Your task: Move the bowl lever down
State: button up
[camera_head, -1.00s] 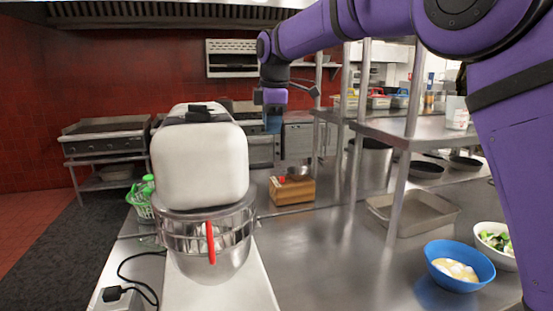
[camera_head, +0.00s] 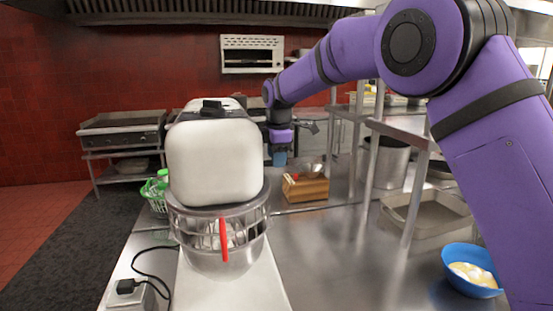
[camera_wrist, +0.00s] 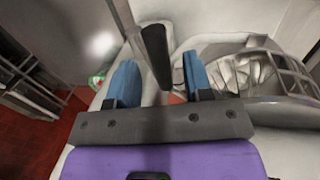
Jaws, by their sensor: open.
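The stand mixer (camera_head: 213,160) has a large white head, and a metal bowl (camera_head: 220,262) sits below a wire guard with a red handle (camera_head: 224,240). My gripper (camera_head: 279,157) is just right of the mixer head in the head view, pointing down. In the wrist view my gripper (camera_wrist: 160,80) is open, with its two blue fingers apart. A black lever handle (camera_wrist: 154,50), which looks like the bowl lever, shows between the fingers; I cannot tell whether it touches them. The lever is hidden in the head view. The bowl guard (camera_wrist: 245,72) shows at the right.
A wooden box (camera_head: 305,188) stands behind on the steel counter (camera_head: 335,245). A blue bowl (camera_head: 470,270) and a metal tray (camera_head: 425,216) are at the right. A green basket (camera_head: 156,193) is left of the mixer. Shelf posts stand right of my gripper.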

jog(key=shift+w+f, duration=0.1)
jog(key=shift+f, duration=0.4)
grip_shut()
